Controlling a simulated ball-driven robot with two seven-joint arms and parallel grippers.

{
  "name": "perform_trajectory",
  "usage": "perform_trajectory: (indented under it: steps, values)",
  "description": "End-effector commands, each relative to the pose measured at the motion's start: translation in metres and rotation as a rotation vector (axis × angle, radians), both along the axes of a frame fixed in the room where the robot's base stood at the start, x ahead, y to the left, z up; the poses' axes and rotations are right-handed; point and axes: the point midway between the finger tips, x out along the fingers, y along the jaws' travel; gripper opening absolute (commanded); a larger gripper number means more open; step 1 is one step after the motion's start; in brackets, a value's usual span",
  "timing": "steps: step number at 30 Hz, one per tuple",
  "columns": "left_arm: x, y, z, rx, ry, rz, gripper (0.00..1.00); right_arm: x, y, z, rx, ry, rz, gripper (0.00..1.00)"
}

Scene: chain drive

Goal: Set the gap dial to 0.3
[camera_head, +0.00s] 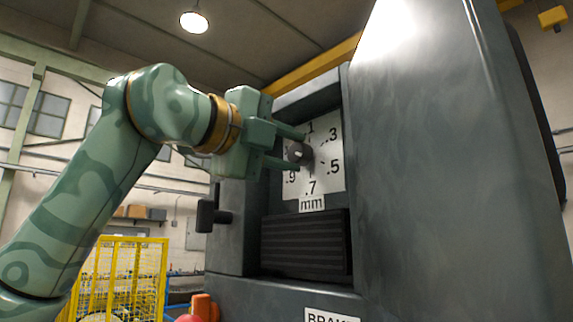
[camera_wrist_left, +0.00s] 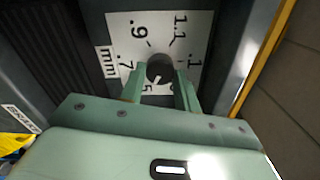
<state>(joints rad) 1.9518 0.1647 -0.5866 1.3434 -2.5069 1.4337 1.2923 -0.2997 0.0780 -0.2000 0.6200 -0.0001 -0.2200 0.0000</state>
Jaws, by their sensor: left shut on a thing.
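The gap dial has a round dark knob (camera_head: 300,153) in front of a white scale plate (camera_head: 331,178) marked in mm, on the grey machine. My left gripper (camera_head: 297,150) comes in from the left and is shut on the knob, one finger on each side. In the left wrist view the knob (camera_wrist_left: 159,68) sits between the fingertips. A short white mark on it points down, roughly toward the partly covered .5. The .3 shows in the head view but is hidden in the wrist view. My right gripper is in neither view.
A large grey machine housing (camera_head: 440,170) stands close on the right of the dial recess. A black handle (camera_head: 210,216) sticks out at the lower left of the dial. Dark ribbed slats (camera_head: 306,245) lie below the plate. A yellow cage (camera_head: 125,275) stands further left.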

Motion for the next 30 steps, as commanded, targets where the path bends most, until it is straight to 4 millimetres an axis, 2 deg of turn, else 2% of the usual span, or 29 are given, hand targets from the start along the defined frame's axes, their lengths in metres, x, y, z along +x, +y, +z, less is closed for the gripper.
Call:
perform_trajectory:
  steps: [1,15,30]
  values:
    - [0.001,0.001,-0.002,-0.032,0.029,0.003,0.09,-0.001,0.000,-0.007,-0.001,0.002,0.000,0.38]
    - [0.001,0.001,-0.002,-0.347,0.345,0.002,0.09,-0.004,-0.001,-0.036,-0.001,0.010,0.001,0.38]
    - [0.001,0.000,-0.001,-0.632,0.633,0.001,0.09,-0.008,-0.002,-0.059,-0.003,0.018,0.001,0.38]
